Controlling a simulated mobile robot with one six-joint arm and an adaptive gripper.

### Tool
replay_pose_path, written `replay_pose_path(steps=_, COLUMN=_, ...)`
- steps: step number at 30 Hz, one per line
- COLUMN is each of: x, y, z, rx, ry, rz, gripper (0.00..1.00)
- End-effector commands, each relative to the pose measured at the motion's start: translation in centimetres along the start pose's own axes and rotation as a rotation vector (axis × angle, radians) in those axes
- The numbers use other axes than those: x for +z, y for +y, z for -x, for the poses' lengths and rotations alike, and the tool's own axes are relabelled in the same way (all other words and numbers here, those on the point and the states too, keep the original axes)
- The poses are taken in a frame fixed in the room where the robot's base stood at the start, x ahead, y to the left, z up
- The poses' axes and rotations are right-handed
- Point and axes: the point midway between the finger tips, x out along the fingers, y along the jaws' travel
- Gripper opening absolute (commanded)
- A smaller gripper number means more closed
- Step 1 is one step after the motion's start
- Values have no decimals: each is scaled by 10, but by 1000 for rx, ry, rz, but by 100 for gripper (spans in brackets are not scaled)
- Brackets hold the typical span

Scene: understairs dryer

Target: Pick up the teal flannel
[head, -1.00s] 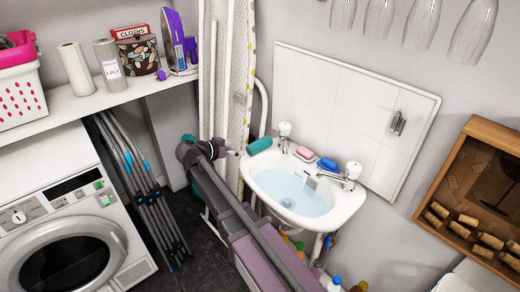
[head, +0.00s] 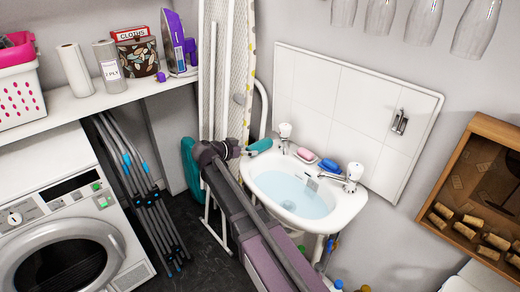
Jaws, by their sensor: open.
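The teal flannel (head: 261,145) looks rolled up and lies on the back left corner of the white sink (head: 345,212), beside the left tap. My gripper (head: 244,152) is at the flannel's left end in the head view. Its jaws are small and partly hidden, but it appears open, with nothing seen held in it. The gripper overlaps the near left part of the flannel. I cannot tell whether they touch.
The sink holds water. A pink soap (head: 305,154) and a blue-dish sponge (head: 329,165) lie behind the basin near the right tap (head: 352,176). An ironing board (head: 228,70) stands behind my arm. A teal object (head: 189,168) stands left of my arm.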

Motion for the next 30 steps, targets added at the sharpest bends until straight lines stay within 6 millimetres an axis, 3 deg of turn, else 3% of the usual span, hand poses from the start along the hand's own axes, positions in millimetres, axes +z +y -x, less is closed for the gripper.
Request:
replay_pose_path(steps=3, x=2, y=1, z=-16, rx=0, ry=0, rz=0, gripper=98)
replay_pose_path(steps=9, x=1, y=1, z=-31, rx=0, ry=0, rz=0, gripper=98)
replay_pose_path(steps=26, x=0, y=1, z=-32, rx=-1, ry=0, rz=0, gripper=98)
replay_pose_path(steps=27, x=0, y=1, z=-32, rx=-1, ry=0, rz=0, gripper=95)
replay_pose_path(steps=30, x=0, y=1, z=-32, rx=-1, ry=0, rz=0, gripper=65)
